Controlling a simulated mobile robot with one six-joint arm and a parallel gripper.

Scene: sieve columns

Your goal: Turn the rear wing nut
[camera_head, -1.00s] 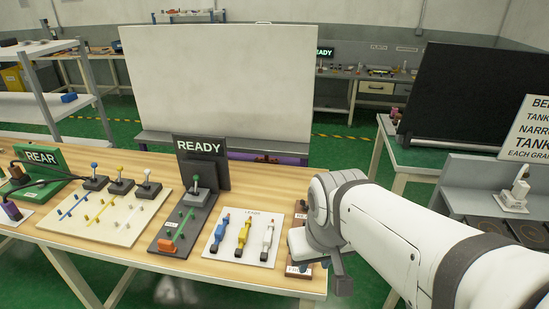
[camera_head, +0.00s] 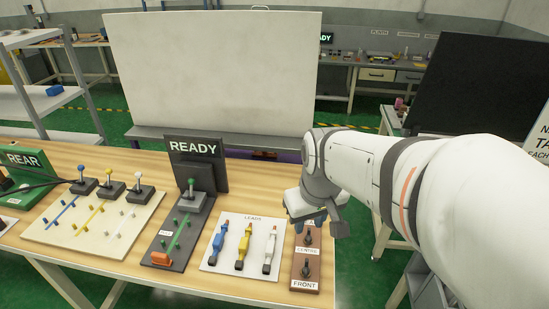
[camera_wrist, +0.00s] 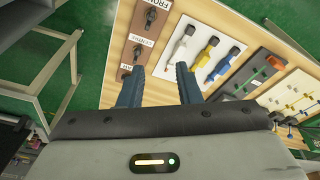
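The brown board (camera_head: 298,273) at the right end of the wooden table carries dark wing nuts in a row. In the head view, the front wing nut (camera_head: 306,266) and the centre wing nut (camera_head: 308,238) show; my gripper (camera_head: 312,222) hides the board's rear end. In the wrist view, the front wing nut (camera_wrist: 150,17), the centre wing nut (camera_wrist: 137,50) and the rear wing nut (camera_wrist: 126,72) show. My gripper (camera_wrist: 158,82) is open and empty, its two blue fingers apart. The rear wing nut appears beside the left finger, not between the fingers.
A black READY stand (camera_head: 200,165) and a cream peg board (camera_head: 90,225) are farther left. A large white panel (camera_head: 215,80) stands behind the table.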

